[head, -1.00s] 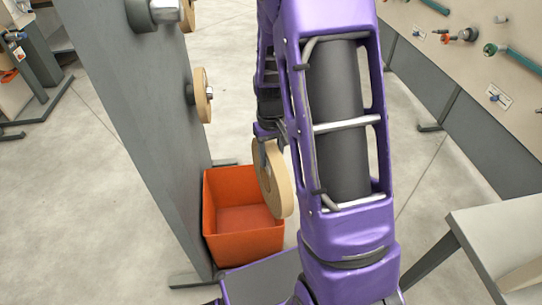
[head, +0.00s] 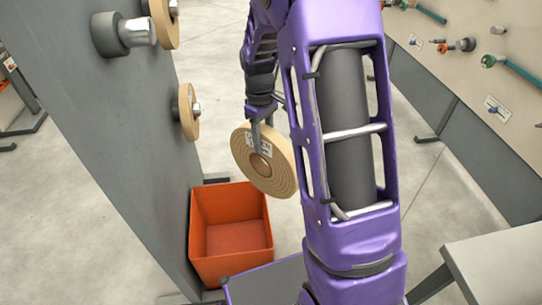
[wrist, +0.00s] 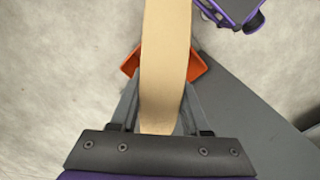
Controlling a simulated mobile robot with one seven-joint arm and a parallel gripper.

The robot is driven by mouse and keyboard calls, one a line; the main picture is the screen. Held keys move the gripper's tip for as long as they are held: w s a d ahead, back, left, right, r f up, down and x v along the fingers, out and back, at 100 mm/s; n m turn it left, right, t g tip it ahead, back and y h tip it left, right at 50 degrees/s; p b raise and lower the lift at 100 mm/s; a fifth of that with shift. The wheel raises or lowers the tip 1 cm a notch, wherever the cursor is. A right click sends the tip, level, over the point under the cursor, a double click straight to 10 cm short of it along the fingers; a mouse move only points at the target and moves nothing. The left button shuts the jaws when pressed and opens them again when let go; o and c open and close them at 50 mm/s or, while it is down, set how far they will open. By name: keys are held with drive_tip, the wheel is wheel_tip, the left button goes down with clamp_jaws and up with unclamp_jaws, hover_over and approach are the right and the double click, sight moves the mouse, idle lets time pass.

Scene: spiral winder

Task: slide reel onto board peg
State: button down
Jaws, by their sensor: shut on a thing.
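My gripper (head: 258,138) is shut on the rim of a tan wound reel (head: 283,174), which hangs in the air with its flat ringed face and centre hole toward the head camera. In the wrist view the reel (wrist: 166,50) stands edge-on between the two fingers (wrist: 163,88). The grey board (head: 95,120) stands upright on the left, apart from the reel. A thick peg with a dark collar and metal shaft (head: 140,33) sticks out of it, with no reel seen on it. Other pegs carry a reel at the top (head: 166,22) and a smaller reel lower down (head: 187,112).
An orange bin (head: 231,266) stands on the floor below the held reel, beside the board. A beige panel with hung tools (head: 470,70) is on the right. A pale table corner (head: 505,262) is at the lower right. Open floor lies between.

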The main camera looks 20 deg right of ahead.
drive_tip(key=w+a+r+n, duration=0.1)
drive_tip(key=r+n, duration=0.1)
drive_tip(key=r, duration=0.1)
drive_tip(key=w+a+r+n, duration=0.1)
drive_tip(key=w+r+n, duration=0.1)
drive_tip(key=r+n, duration=0.1)
drive_tip(key=w+a+r+n+h+p, duration=0.1)
drive_tip(key=w+r+n, duration=0.1)
drive_tip(key=r+n, duration=0.1)
drive_tip(key=shift+a+r, duration=0.15)
drive_tip(key=shift+r, duration=0.45)
drive_tip(key=a+r+n+t, duration=0.1)
drive_tip(key=a+r+n, duration=0.1)
drive_tip(key=r+n, duration=0.4)
drive_tip(key=w+a+r+n+t+p, duration=0.1)
drive_tip(key=a+r+n, duration=0.2)
drive_tip(key=r+n, duration=0.4)
drive_tip(key=a+r+n+t+p, duration=0.1)
drive_tip(key=a+r+n, duration=0.2)
drive_tip(key=r, duration=1)
drive_tip(key=n, duration=0.3)
drive_tip(key=shift+w+a+r+n+y, duration=0.25)
drive_tip(key=shift+w+r+n+y, duration=0.05)
drive_tip(key=shift+w+r, duration=0.1)
drive_tip(key=shift+d, duration=0.1)
